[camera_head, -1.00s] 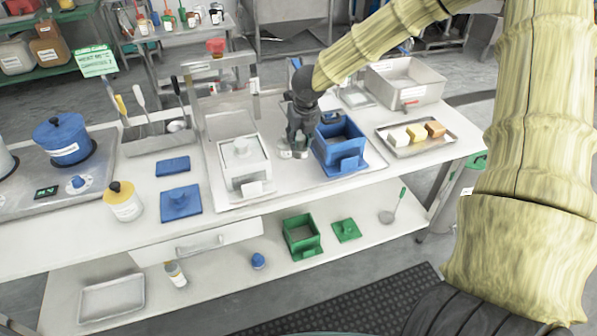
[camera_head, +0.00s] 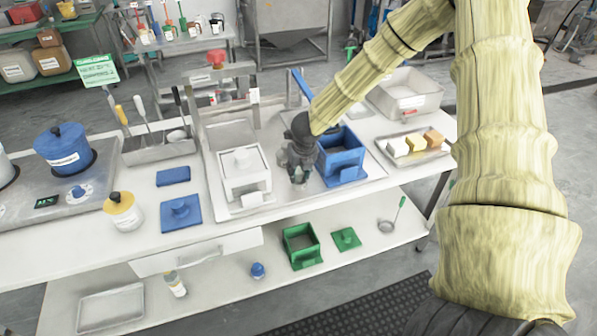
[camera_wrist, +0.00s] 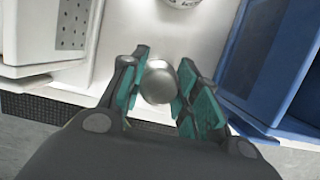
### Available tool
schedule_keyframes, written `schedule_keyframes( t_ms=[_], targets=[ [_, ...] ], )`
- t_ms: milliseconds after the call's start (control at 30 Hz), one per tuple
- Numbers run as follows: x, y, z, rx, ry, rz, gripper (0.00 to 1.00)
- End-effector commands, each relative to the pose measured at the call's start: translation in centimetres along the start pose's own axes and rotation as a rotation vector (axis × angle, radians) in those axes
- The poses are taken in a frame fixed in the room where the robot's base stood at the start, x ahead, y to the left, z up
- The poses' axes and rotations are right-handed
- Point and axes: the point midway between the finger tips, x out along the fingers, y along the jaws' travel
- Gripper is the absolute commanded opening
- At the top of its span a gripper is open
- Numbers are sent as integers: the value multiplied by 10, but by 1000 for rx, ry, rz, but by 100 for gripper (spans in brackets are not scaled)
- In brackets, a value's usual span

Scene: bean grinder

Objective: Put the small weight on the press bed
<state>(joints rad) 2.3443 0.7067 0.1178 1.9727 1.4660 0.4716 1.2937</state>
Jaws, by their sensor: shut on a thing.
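The small weight (camera_wrist: 158,82), a round shiny metal piece, is between the green-padded fingers of my gripper (camera_wrist: 160,88) in the wrist view. My gripper is shut on it. In the head view my gripper (camera_head: 299,178) points down between the white box mould (camera_head: 244,180) and the blue box mould (camera_head: 342,160). The weight cannot be made out there. Another pale, labelled round piece (camera_wrist: 183,2) shows at the top edge of the wrist view, apart from the fingers. The press has a red knob (camera_head: 216,57); I cannot tell for sure which surface is its bed.
Blue pieces (camera_head: 180,212) and a yellow-topped jar (camera_head: 122,213) stand left on the table. A tray with several blocks (camera_head: 430,155) and a grey basin (camera_head: 405,92) are at the right. The lower shelf holds a green box (camera_head: 301,246).

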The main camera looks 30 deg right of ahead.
Motion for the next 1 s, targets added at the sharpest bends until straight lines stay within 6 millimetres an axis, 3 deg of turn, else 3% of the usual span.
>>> schedule_keyframes(
  t_ms=[400, 433, 533, 1000],
  targets=[
    [4, 0, 0, 0, -2, 1, 0],
    [3, 0, -1, 0, -1, 0, 35],
    [3, 0, -1, 0, -1, 0, 53],
    [-3, 0, 0, 0, -2, 0, 53]
  ],
)
